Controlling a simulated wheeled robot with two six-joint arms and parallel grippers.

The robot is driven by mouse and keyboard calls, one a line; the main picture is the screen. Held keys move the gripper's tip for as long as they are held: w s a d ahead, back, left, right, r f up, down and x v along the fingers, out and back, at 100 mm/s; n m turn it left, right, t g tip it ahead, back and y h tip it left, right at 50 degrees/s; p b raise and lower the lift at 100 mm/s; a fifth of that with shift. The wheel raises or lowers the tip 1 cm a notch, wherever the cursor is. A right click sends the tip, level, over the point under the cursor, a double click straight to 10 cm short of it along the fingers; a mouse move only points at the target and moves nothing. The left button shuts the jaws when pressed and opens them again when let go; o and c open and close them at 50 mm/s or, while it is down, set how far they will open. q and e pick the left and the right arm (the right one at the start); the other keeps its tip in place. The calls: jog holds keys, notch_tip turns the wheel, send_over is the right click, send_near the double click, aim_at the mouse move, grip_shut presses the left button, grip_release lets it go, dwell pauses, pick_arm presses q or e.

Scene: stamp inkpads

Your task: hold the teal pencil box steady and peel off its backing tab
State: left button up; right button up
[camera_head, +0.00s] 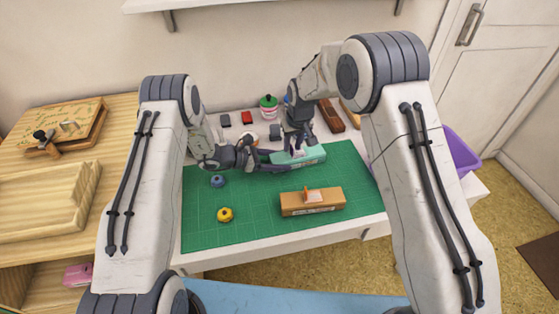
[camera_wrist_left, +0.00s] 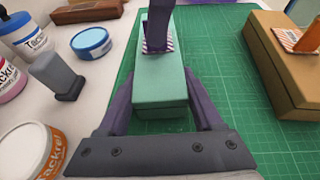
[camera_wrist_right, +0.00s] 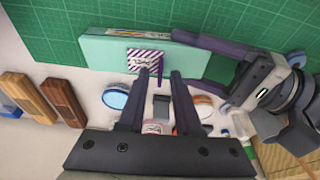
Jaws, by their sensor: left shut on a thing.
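The teal pencil box (camera_head: 312,155) lies at the back of the green cutting mat. My left gripper (camera_wrist_left: 160,85) is shut across its near end in the left wrist view, one finger along each long side. A purple-and-white striped backing tab (camera_wrist_right: 142,57) is on the box top, with a narrow flap standing up from it. My right gripper (camera_wrist_right: 160,76) is over the box from above, its fingers apart on either side of the flap. I cannot tell whether they touch it. In the left wrist view a right finger hides part of the tab (camera_wrist_left: 150,46).
A brown box (camera_head: 295,204) with an orange tab lies in front on the mat (camera_head: 255,225). A yellow ring-shaped item (camera_head: 225,214) and a blue one (camera_head: 217,181) lie to its left. Tubs and stamps crowd behind the mat. A purple bin (camera_head: 460,152) is at right.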

aim_at(297, 158)
jog(key=shift+x, duration=1.15)
jog(key=c, duration=0.5)
jog(key=shift+s+f, duration=0.1)
grip_shut()
jog(key=shift+f, duration=0.1)
